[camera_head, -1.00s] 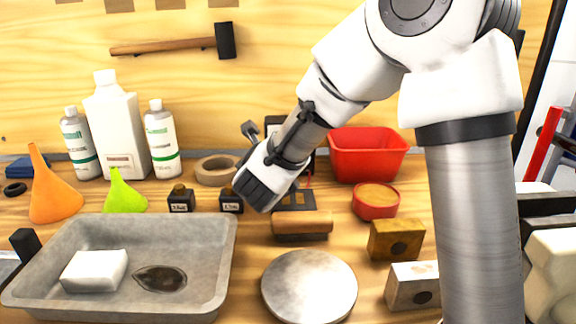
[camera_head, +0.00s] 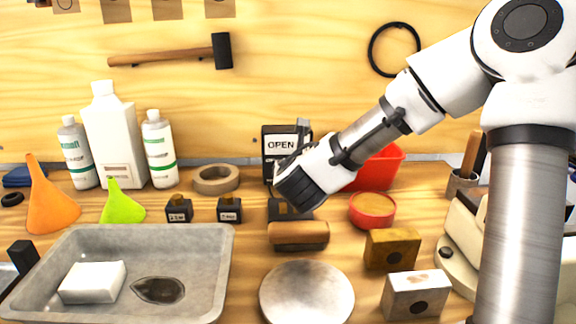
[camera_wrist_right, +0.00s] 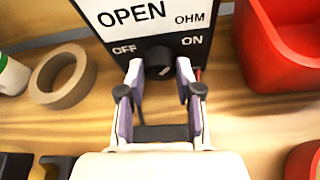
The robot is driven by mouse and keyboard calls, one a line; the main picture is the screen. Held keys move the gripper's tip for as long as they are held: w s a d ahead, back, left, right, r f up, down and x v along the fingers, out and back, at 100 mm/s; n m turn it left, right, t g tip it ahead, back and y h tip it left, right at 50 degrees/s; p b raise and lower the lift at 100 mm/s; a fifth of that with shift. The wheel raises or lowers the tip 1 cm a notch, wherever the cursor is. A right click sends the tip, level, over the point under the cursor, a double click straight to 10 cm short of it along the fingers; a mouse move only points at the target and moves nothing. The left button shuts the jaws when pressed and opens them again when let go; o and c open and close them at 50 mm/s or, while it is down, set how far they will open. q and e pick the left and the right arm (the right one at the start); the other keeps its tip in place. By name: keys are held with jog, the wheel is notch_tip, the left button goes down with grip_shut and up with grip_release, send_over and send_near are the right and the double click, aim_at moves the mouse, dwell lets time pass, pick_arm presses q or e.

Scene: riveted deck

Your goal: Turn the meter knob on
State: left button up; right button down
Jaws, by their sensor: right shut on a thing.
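The meter (camera_head: 287,139) is a black box with a white display reading OPEN, standing against the wooden back wall. In the right wrist view its face (camera_wrist_right: 111,33) carries OFF at left, ON at right and OHM above. The dark round knob (camera_wrist_right: 158,54) sits between these labels, with a light mark low on its right side. My right gripper (camera_wrist_right: 159,78) has its two fingers either side of the knob and is shut on it. In the head view the right gripper (camera_head: 303,135) partly covers the meter front, hiding the knob. My left gripper is not in view.
A red bin (camera_head: 378,168) stands just right of the meter, behind my right arm. A tape roll (camera_head: 216,180) lies to its left. In front are small black bottles (camera_head: 179,209), a wooden-handled brush (camera_head: 298,234), a red round tin (camera_head: 371,210) and a grey tray (camera_head: 218,262).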

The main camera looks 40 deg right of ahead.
jog(key=shift+f+m, duration=0.1)
jog(key=shift+m, duration=0.2)
dwell(0.4)
jog(key=c, duration=0.8)
grip_release()
jog(key=shift+o, duration=0.2)
